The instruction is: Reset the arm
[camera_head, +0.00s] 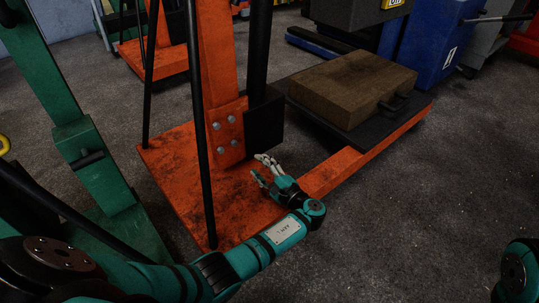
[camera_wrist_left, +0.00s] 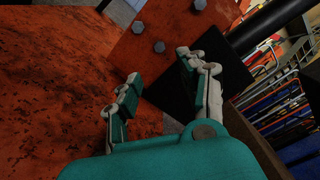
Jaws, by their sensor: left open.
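An orange lifting device with a worn base plate (camera_head: 175,185) and an upright orange post (camera_head: 217,60) stands in the middle of the head view. A bolted bracket (camera_head: 225,130) joins the post near the base. Thin black rods (camera_head: 203,150) rise in front of the post, and a thick black bar (camera_head: 259,50) stands behind it. My left gripper (camera_head: 265,170) is open and empty above the base, just in front of a black plate (camera_head: 265,125). In the left wrist view the open fingers (camera_wrist_left: 160,66) point toward the bolted bracket and black plate. My right gripper is not visible.
A green frame (camera_head: 95,165) stands close on the left. Blue equipment (camera_head: 425,45) is at the back right. The grey floor (camera_head: 440,200) at the right is clear.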

